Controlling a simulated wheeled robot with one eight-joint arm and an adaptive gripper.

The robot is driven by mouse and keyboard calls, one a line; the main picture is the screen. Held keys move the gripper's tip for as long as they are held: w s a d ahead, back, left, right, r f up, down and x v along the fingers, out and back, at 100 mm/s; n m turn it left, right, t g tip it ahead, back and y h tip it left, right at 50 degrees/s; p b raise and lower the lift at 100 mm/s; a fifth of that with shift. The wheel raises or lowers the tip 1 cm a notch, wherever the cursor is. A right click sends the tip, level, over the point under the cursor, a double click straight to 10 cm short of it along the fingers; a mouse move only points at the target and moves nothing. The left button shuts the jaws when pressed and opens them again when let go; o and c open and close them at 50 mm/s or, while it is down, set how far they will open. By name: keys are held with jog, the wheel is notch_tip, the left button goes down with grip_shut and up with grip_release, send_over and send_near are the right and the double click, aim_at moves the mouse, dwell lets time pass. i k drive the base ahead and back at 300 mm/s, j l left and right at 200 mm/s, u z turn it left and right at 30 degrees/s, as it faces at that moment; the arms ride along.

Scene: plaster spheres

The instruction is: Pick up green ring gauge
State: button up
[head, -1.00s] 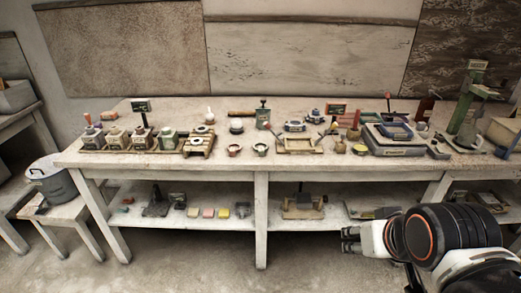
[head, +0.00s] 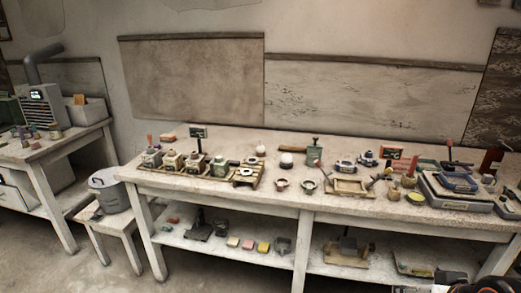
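A small ring with a greenish rim (head: 309,187), which looks like the green ring gauge, lies on the long workbench (head: 225,197) near its front edge, left of the wooden frame tray. A similar ring with a reddish rim (head: 281,185) lies just to its left, apart from it. Part of my arm shows at the bottom right corner, well below and right of the green ring. My gripper (head: 412,290) is almost wholly cut off by the bottom edge, and its fingers cannot be made out.
Several small jars on a wooden stand (head: 172,168) are left of the rings. A wooden frame tray (head: 350,188) is close on the right, and a scale (head: 455,193) is farther right. A grey pot (head: 108,188) stands on a stool at left. The floor before the bench is open.

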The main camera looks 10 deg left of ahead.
aim_at(309, 188)
jog(key=i+j+z, duration=0.2)
jog(key=j, duration=0.15)
jog(key=i+j+z, duration=0.2)
jog(key=j, duration=0.15)
jog(key=i+j+z, duration=0.15)
jog(key=j, duration=0.25)
jog(key=i+j+z, duration=0.2)
jog(key=j, duration=0.2)
jog(key=j+z, duration=0.2)
jog(key=j, duration=0.25)
jog(key=j+z, duration=0.2)
jog(key=j, duration=0.25)
